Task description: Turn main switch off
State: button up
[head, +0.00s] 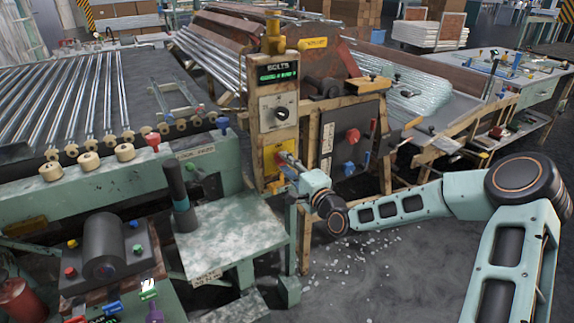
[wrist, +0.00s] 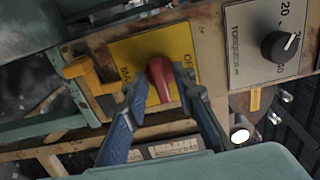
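The main switch is a red knob (wrist: 160,80) on a yellow plate (wrist: 122,54) with partly hidden dark lettering, in the wrist view. In the head view the yellow plate (head: 269,158) is low on the tan control post, and my gripper (head: 287,163) reaches it from the right, hiding most of the knob. In the wrist view my gripper (wrist: 159,80) has one blue finger on each side of the red knob. The fingers are spread, with narrow gaps seeming to show beside the knob; contact is hard to judge.
A black torque dial (wrist: 281,46) sits on a grey plate beside the switch. An orange-yellow lever (wrist: 82,72) is on the other side. In the head view, a dark panel with a red knob (head: 353,135) is right of the post, and a pale green table (head: 232,236) stands below.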

grip_shut()
jog(key=shift+n, duration=0.4)
jog(key=n+b, duration=0.2)
jog(key=n, duration=0.1)
jog(key=shift+f+n+b, duration=0.15)
jog(key=shift+n+b, duration=0.15)
jog(key=shift+b, duration=0.05)
jog(key=n+b, duration=0.3)
jog(key=n, duration=0.1)
jog(key=shift+n, duration=0.3)
jog(key=n+b, duration=0.4)
jog(key=n, duration=0.1)
jog(key=shift+n+b, duration=1.55)
jog(key=shift+n, duration=0.35)
